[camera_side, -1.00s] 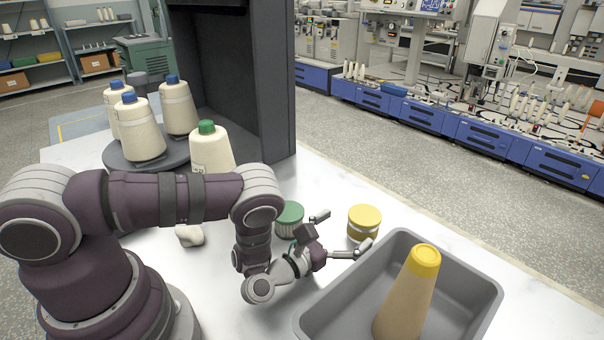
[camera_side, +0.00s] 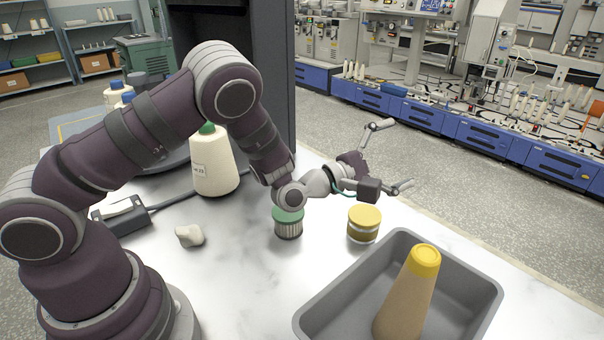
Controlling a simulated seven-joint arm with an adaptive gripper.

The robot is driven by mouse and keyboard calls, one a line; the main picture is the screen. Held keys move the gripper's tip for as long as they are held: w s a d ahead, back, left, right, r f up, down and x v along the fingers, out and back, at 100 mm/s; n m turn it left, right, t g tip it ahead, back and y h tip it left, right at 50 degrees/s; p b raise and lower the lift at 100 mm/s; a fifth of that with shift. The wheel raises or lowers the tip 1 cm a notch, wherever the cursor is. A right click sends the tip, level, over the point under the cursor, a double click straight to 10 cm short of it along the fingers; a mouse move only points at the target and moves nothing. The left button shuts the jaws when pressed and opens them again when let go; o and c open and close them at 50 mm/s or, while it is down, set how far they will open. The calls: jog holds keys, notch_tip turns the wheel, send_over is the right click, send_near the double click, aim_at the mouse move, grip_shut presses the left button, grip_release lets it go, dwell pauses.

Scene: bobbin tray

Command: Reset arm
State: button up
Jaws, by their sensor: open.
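My gripper (camera_side: 390,155) is open and empty. It is raised above the white table, its two fingers spread apart and pointing to the right. It shows above and behind the yellow-lidded jar (camera_side: 364,223) in the picture and touches nothing that I can see. My arm is bent upward at the elbow and hides part of the cones at the back left.
A grey tray (camera_side: 328,310) at the front right holds a tan cone with a yellow top (camera_side: 408,292). A green-lidded jar (camera_side: 288,224), a green-topped cream cone (camera_side: 214,165), a whitish lump (camera_side: 189,235) and a dark device (camera_side: 121,215) with a cable stand on the table.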

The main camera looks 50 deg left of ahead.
jog(key=s+a+r+m+g, duration=0.1)
jog(key=s+r+m+g, duration=0.65)
jog(key=m, duration=0.65)
jog(key=s+a+f+m+g+y, duration=0.1)
jog(key=s+a+m+g+y, duration=0.1)
jog(key=s, duration=0.7)
jog(key=s+a+f+m+g+y, duration=0.2)
jog(key=s+a+m, duration=0.3)
jog(key=s, duration=0.4)
jog(key=shift+a+m+g+y, duration=0.2)
jog(key=shift+m+g+y, duration=0.4)
jog(key=shift+g, duration=0.05)
